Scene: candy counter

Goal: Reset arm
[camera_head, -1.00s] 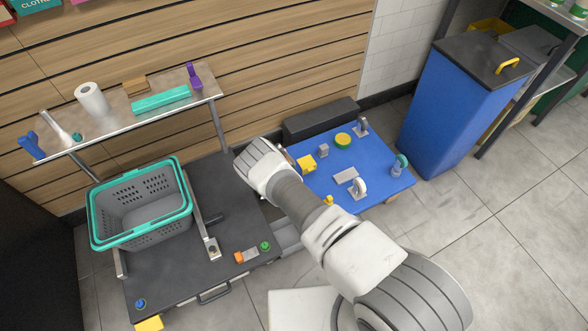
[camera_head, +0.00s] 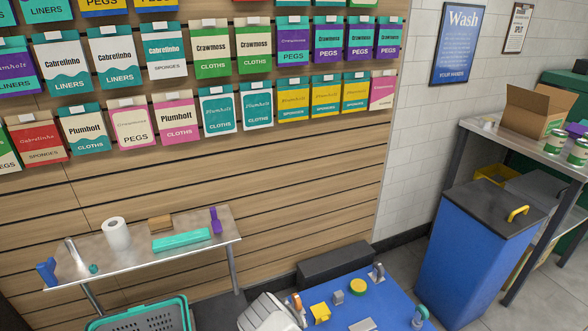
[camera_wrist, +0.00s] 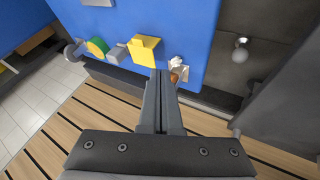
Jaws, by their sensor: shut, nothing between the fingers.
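My gripper (camera_wrist: 160,100) is shut and empty in the wrist view, its two dark fingers together. They point toward the edge of a blue board (camera_wrist: 200,18), near a yellow block (camera_wrist: 144,50) and a small white and brown fitting (camera_wrist: 177,70). In the head view my arm's white end part shows at the bottom middle, beside the blue board (camera_head: 392,309). The fingers themselves are hidden there.
A metal shelf (camera_head: 130,262) with a paper roll (camera_head: 116,234) stands at left above a teal-rimmed basket (camera_head: 135,316). A blue bin (camera_head: 470,255) stands at right. Packets hang on the slatted wall (camera_head: 330,165). A cardboard box (camera_head: 535,110) sits on the right shelving.

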